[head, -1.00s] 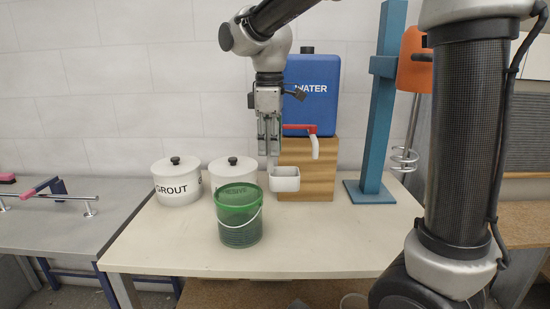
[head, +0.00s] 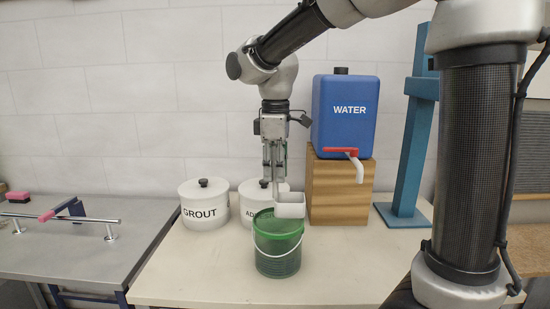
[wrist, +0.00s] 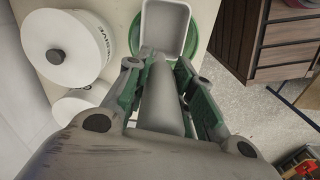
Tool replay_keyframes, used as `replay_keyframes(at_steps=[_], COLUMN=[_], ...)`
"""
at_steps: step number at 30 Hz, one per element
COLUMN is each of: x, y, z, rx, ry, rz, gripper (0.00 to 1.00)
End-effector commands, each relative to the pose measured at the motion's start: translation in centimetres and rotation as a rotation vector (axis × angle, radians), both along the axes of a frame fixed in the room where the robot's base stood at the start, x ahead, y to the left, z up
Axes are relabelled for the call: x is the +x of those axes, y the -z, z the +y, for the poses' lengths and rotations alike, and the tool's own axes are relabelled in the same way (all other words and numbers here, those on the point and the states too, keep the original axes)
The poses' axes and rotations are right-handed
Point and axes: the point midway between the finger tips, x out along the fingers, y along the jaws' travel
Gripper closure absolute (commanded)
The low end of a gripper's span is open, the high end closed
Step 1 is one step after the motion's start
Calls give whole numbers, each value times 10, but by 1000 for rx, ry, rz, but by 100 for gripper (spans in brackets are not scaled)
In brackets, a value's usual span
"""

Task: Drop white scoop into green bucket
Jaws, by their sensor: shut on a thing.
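The white scoop (head: 290,205) hangs from my gripper (head: 274,172), which is shut on its handle. The scoop's square cup is at the upper right of the green bucket (head: 278,258), close above its rim in the head view. In the wrist view the scoop's cup (wrist: 165,27) overlaps the green bucket (wrist: 203,22), hiding much of its opening. My gripper's fingers (wrist: 160,95) close around the scoop's handle there. The bucket stands upright on the table with its wire handle lowered. I cannot tell exactly how high the cup is above the rim.
A white GROUT pot (head: 204,205) and a second lidded white pot (head: 252,203) stand behind and left of the bucket. A blue WATER tank (head: 345,110) with a red tap sits on a wooden block (head: 340,190) to the right. The table front (head: 200,280) is clear.

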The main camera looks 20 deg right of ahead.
Motion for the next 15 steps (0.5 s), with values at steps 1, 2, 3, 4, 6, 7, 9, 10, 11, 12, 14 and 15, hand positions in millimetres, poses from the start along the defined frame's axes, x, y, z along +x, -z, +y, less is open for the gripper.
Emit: replay_keyframes(at_steps=[1, 2, 3, 4, 6, 7, 9, 10, 11, 12, 14, 15], x=[0, 0, 0, 0, 0, 0, 0, 0, 0, 0, 0, 0], y=[4, 6, 8, 9, 10, 10, 11, 11, 10, 10, 10, 10], z=[0, 0, 0, 0, 0, 0, 0, 0, 0, 0, 0, 0], rx=[-1, 0, 0, 0, 0, 0, 0, 0, 0, 0, 0, 0], ry=[0, 0, 0, 0, 0, 0, 0, 0, 0, 0, 0, 0], rz=[2, 1, 0, 0, 0, 0, 0, -1, 0, 0, 0, 0], gripper=[100, 100, 100, 100, 100, 100, 100, 100, 100, 100, 71, 63])
